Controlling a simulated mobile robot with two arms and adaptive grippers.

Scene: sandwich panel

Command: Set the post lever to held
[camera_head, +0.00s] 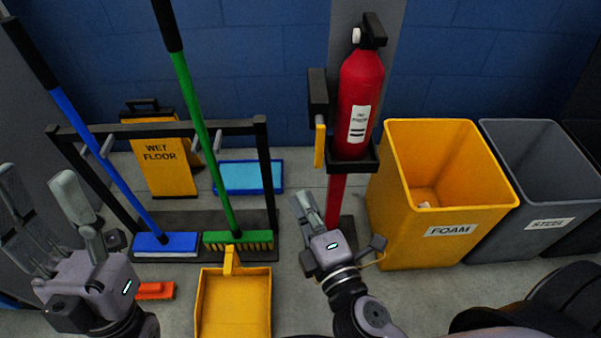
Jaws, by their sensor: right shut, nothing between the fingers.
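The post lever (320,146) is a yellow bar hanging straight down from a dark box (318,92) on the left side of the post. My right gripper (306,203) is shut and empty. In the picture it is below the lever's lower end and to the left of the red post (336,200), apart from the lever. My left gripper (38,185) is open and empty at the far left, well away from the lever. Its fingers are spread.
A red fire extinguisher (361,95) sits in a bracket right of the lever. A yellow foam bin (445,232) and a grey steel bin (540,205) stand at right. A broom rack (190,128), green broom (238,238) and yellow dustpan (232,305) are at left.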

